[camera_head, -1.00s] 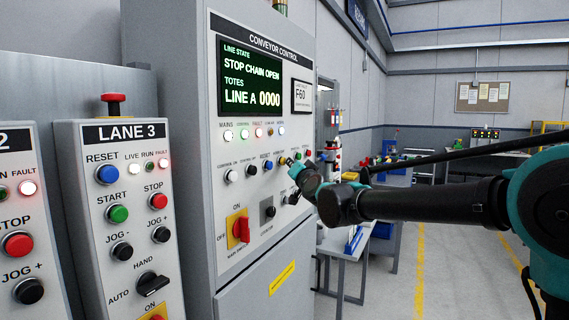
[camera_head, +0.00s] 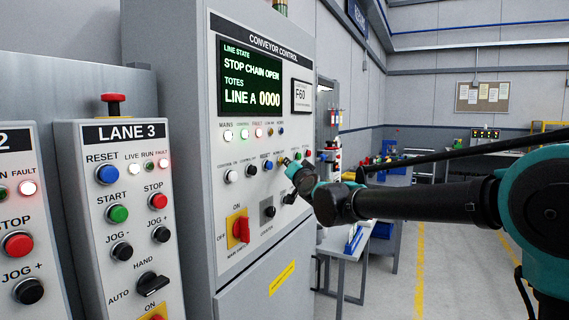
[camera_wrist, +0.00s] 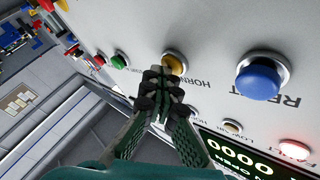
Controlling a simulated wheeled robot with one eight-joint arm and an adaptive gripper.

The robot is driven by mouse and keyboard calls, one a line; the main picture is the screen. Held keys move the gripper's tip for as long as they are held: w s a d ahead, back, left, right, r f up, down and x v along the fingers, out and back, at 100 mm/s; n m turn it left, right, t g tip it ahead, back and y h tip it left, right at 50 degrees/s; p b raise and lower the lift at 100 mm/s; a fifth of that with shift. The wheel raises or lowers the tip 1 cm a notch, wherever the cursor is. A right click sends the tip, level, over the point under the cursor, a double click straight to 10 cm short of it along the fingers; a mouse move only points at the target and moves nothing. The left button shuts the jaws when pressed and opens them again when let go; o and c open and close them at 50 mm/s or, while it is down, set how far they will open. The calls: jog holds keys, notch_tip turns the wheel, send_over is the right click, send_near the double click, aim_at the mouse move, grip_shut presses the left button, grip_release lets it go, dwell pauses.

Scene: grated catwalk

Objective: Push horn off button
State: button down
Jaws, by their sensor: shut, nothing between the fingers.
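The horn off button is a yellow push button (camera_wrist: 175,62) on the light grey conveyor control panel, with an upside-down HORN label beside it in the wrist view. My gripper (camera_wrist: 160,75) is shut and empty, its fingertips just in front of the yellow button and covering part of it. I cannot tell whether they touch it. In the head view my gripper (camera_head: 287,162) points at the panel's button row, right of the blue reset button (camera_head: 267,164); the yellow button is mostly hidden by the fingertips there.
The blue reset button (camera_wrist: 258,80) sits to one side of the yellow one; green (camera_wrist: 120,62) and red (camera_wrist: 99,60) buttons sit to the other. A red rotary switch (camera_head: 241,229) is lower on the panel. The lane 3 panel (camera_head: 125,200) stands left.

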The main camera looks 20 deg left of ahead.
dwell(0.5)
jog(key=shift+s+d, duration=0.1)
jog(key=shift+d, duration=1)
jog(key=shift+d, duration=0.1)
jog(key=shift+s+d, duration=0.2)
jog(key=shift+d, duration=2.2)
